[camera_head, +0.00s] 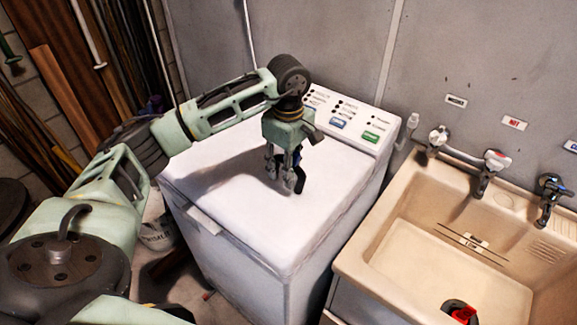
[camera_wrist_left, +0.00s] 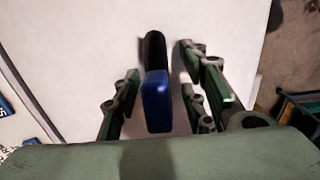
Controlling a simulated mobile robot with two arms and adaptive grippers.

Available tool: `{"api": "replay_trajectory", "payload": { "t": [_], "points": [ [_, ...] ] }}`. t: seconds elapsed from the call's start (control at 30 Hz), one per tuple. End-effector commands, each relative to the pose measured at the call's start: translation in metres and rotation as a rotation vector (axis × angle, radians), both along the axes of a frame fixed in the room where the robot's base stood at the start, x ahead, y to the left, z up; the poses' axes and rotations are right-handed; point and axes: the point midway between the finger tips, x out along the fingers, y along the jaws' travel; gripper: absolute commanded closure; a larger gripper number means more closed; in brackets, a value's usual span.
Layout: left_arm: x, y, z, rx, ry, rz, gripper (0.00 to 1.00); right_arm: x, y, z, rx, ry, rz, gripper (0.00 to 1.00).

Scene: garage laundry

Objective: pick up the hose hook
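The hose hook, a dark curved piece with a blue block-like end, shows in the wrist view (camera_wrist_left: 157,100) between the fingers of my left gripper (camera_wrist_left: 163,98). In the head view, my left gripper (camera_head: 281,176) points down over the white lid of the washing machine (camera_head: 215,185). The dark end of the hook (camera_head: 301,182) shows beside the fingertips there; the rest is mostly hidden behind the fingers. The fingers are apart, with a gap on each side of the blue part, so the gripper is open around it. My right gripper is out of view.
A beige sink (camera_head: 400,262) with taps stands right of the machine, with a red and black object (camera_head: 459,312) in its basin. The machine's control panel (camera_head: 345,118) rises behind the gripper, near the grey wall. Planks (camera_head: 62,95) lean at the left. The lid around the gripper is clear.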

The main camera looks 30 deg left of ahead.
Motion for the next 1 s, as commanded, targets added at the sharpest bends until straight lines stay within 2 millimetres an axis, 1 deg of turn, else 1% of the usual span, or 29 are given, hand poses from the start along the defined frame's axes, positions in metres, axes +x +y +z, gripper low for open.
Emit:
{"api": "replay_trajectory", "payload": {
  "t": [0.03,0.07,0.47,0.83,1.0],
  "points": [
    [0.0001,-0.0001,0.0,0.0,0.0,0.0,0.63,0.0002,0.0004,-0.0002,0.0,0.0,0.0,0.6],
    [0.0001,-0.0001,0.0001,0.0,0.0,0.0,0.65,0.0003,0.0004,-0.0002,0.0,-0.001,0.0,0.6],
    [0.0001,-0.0002,0.0005,0.0,0.0,0.0,1.0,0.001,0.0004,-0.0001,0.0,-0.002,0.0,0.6],
    [0.0003,-0.0003,0.0013,-0.001,-0.001,0.0,1.0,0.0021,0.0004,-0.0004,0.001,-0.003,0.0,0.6],
    [0.0009,-0.0003,0.0091,-0.001,-0.002,0.0,1.0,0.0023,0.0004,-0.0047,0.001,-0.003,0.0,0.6]
  ]
}}
